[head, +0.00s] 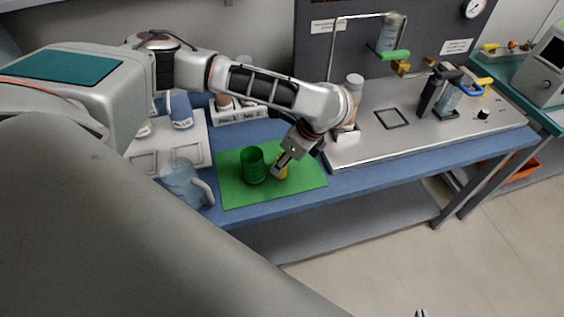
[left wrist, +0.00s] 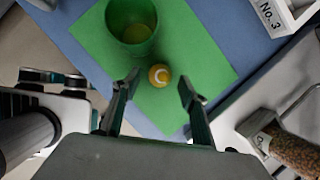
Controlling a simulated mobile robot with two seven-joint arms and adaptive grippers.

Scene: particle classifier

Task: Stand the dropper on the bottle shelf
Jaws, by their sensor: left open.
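The dropper, of which a yellow part (head: 282,170) shows in the head view, is on the green mat beside a green beaker (head: 253,166). In the left wrist view the dropper's round yellow end (left wrist: 158,75) faces me. My left gripper (head: 279,170) is over the mat at the dropper; its open fingers (left wrist: 160,90) show in the left wrist view, one on each side of the dropper. A white rack (head: 238,116) holding bottles, perhaps the bottle shelf, stands behind the mat, partly hidden by my arm. My right gripper (head: 421,313) shows only as small tips at the bottom edge.
A clear jug (head: 180,180) stands left of the green mat (head: 240,194). White trays (head: 190,150) are at the left. The blue table front is mostly free.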

